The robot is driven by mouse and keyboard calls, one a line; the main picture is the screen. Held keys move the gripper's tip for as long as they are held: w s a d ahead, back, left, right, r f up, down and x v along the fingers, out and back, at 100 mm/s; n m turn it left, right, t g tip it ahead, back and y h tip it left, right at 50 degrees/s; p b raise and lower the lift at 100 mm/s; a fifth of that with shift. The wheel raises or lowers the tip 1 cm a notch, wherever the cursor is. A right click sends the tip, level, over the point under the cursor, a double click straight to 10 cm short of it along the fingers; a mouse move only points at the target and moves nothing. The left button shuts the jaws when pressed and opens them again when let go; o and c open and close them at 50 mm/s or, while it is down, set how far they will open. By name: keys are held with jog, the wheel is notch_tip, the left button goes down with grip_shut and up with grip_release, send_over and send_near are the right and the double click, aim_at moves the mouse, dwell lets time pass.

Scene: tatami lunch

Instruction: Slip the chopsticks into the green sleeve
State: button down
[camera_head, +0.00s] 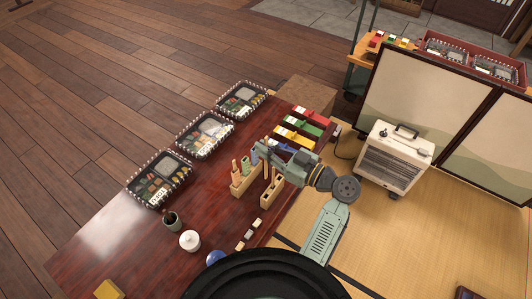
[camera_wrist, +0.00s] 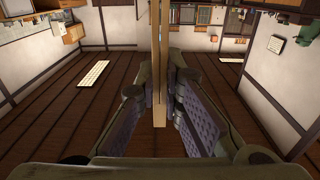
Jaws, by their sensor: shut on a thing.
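My gripper (camera_head: 258,151) reaches in from the right over the dark red table, above the wooden stands. In the wrist view my gripper (camera_wrist: 160,92) is shut on the chopsticks (camera_wrist: 159,50), which show as a pale wooden strip running up between the two fingers. In the head view the chopsticks are hard to make out against the gripper and stands. The green sleeve (camera_head: 304,127) lies at the table's right end, between a red sleeve (camera_head: 309,115) and a yellow one (camera_head: 295,138), to the right of my gripper and apart from it.
A wooden stand (camera_head: 246,184) with upright pieces and another slotted wooden block (camera_head: 271,192) stand below my gripper. Several boxed lunches (camera_head: 205,134) line the table's far side. A dark cup (camera_head: 172,220) and a white lidded pot (camera_head: 190,240) stand nearer. A heater (camera_head: 394,155) stands right.

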aim_at(266, 137)
jog(key=shift+r+p, duration=1.7)
jog(key=shift+r, duration=2.05)
jog(key=shift+f, duration=0.1)
